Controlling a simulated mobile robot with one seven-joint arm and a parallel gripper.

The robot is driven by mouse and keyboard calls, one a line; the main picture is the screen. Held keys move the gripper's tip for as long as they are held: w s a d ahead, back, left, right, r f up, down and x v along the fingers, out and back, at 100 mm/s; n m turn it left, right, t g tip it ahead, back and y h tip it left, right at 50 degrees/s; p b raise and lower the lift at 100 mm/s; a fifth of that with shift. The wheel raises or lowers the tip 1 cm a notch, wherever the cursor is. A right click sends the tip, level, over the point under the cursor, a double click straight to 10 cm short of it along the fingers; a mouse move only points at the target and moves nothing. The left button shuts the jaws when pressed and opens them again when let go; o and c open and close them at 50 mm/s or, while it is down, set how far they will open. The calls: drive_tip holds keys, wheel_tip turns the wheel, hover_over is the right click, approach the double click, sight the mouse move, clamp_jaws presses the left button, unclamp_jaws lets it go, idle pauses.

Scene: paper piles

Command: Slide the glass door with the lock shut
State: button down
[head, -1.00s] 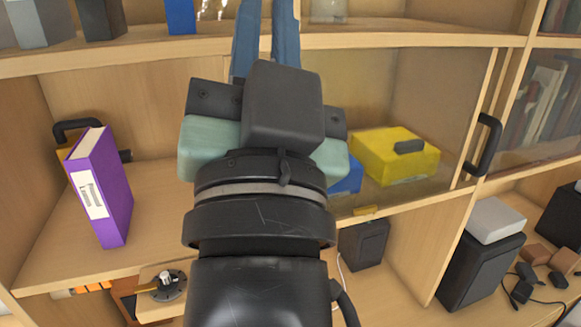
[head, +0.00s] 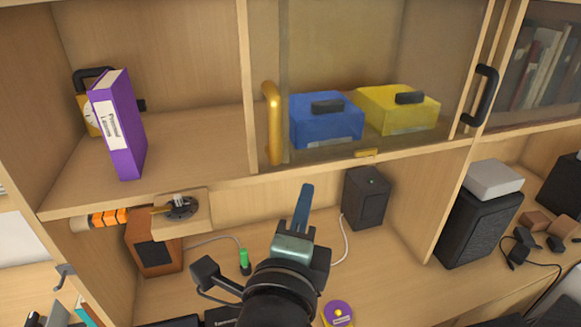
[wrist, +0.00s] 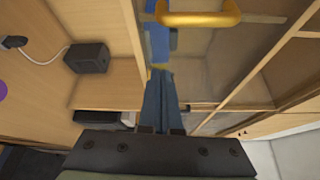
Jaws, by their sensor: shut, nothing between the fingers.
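A glass door (head: 345,60) covers the right part of the middle shelf, its wooden edge post (head: 246,90) standing mid-shelf. A gold upright handle (head: 271,122) is just right of that post, and it crosses the top of the wrist view (wrist: 200,18). A black handle (head: 485,95) is on the post at the right end. A small brass piece (head: 367,153) sits on the lower rail; I cannot tell if it is the lock. My gripper (head: 304,200) is shut and empty, below the rail and apart from both handles. Its blue fingers show in the wrist view (wrist: 160,100).
Blue (head: 325,120) and yellow (head: 398,110) boxes sit behind the glass. A purple binder (head: 118,125) stands in the uncovered left part. Below are a dark speaker (head: 367,198), a wooden block with a round dial (head: 181,208) and cables.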

drive_tip(key=w+d+p, duration=0.1)
drive_tip(key=w+p, duration=0.2)
drive_tip(key=w, duration=0.6)
drive_tip(key=a, duration=0.2)
drive_tip(key=s+a+p, duration=0.1)
drive_tip(key=shift+s+a+r, duration=0.1)
drive_tip(key=shift+a, duration=0.25)
